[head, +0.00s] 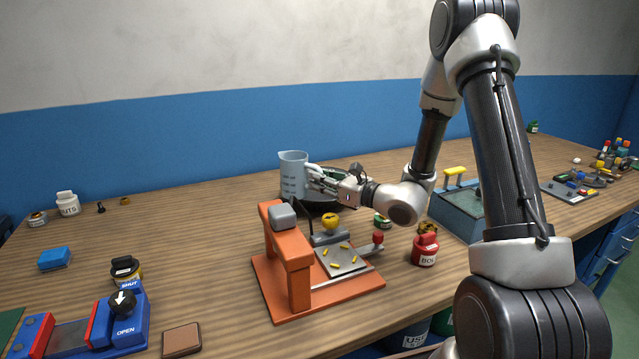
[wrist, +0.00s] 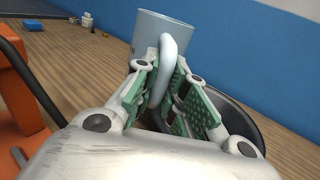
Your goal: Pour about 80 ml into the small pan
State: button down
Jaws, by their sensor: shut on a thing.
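A light blue-grey measuring jug (head: 293,172) with dark markings stands out at the back middle in the head view, looking about upright. My gripper (head: 314,178) is shut on the jug's handle, from the right. In the wrist view the green finger pads of my gripper (wrist: 170,98) sit on both sides of the pale handle (wrist: 173,50), with the jug (wrist: 158,27) beyond. A dark round pan (head: 325,207) lies below and beside the jug, partly hidden by the jug and gripper. Its dark rim also shows in the wrist view (wrist: 238,112). The liquid inside the jug is not visible.
An orange press-like stand (head: 290,262) with a grey plate is in front of the pan. A red pot (head: 425,250) and a blue-grey box with a yellow handle (head: 458,212) stand to the right. The bench left of the jug is mostly clear.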

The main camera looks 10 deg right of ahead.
jog(key=shift+w+d+r+m, duration=0.1)
jog(key=shift+m, duration=0.2)
jog(key=shift+w+d+m+g, duration=0.2)
jog(key=shift+w+d+m, duration=0.3)
jog(key=shift+m, duration=1.35)
jog(key=shift+w+d+m+g, duration=0.2)
jog(key=shift+w+d+m, duration=0.3)
jog(key=shift+m, duration=1.4)
jog(key=shift+w+d+m+g, duration=0.2)
jog(key=shift+w+d+m, duration=0.3)
jog(key=shift+m, duration=1.35)
jog(key=shift+w+f+m+y+p, duration=0.15)
jog(key=shift+f+m+y+p, duration=0.25)
jog(key=shift+m, duration=0.5)
jog(key=shift+w+d+f+m+p, duration=0.3)
jog(key=shift+w+d+m+p, duration=0.1)
jog(key=shift+w+d+m, duration=0.25)
jog(key=shift+s+a, duration=0.15)
jog(key=shift+s, duration=0.05)
jog(key=shift+f+m+p, duration=0.1)
jog(key=shift+m+p, duration=0.15)
jog(key=shift+p, duration=0.05)
